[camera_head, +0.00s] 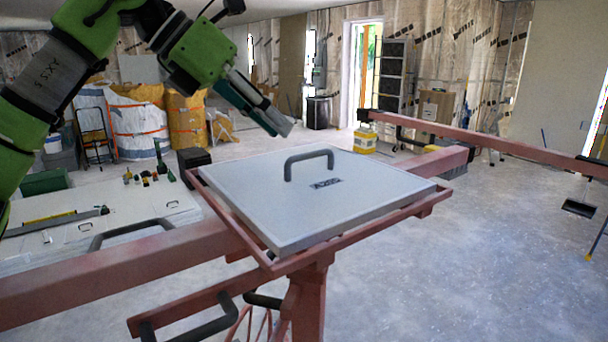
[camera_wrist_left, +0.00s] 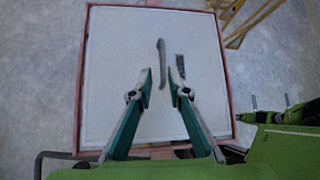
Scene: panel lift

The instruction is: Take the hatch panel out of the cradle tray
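The hatch panel (camera_head: 310,202) is a flat, light grey square slab with a dark arched handle (camera_head: 308,160) and a small dark label on top. It lies in the cradle tray (camera_head: 404,214), a reddish frame whose rim shows around it. My left gripper (camera_head: 280,124) is above and behind the panel's far left part, clear of the handle. In the left wrist view its two fingers are apart (camera_wrist_left: 161,82), with nothing between them; the panel (camera_wrist_left: 115,60) and handle (camera_wrist_left: 161,58) lie below. My right gripper is not in view.
Reddish beams (camera_head: 120,272) run to both sides of the tray. Dark bar handles (camera_head: 205,325) stick out at the front. A low light surface with tools (camera_head: 70,222) stands at left. A yellow container (camera_head: 365,141) stands behind.

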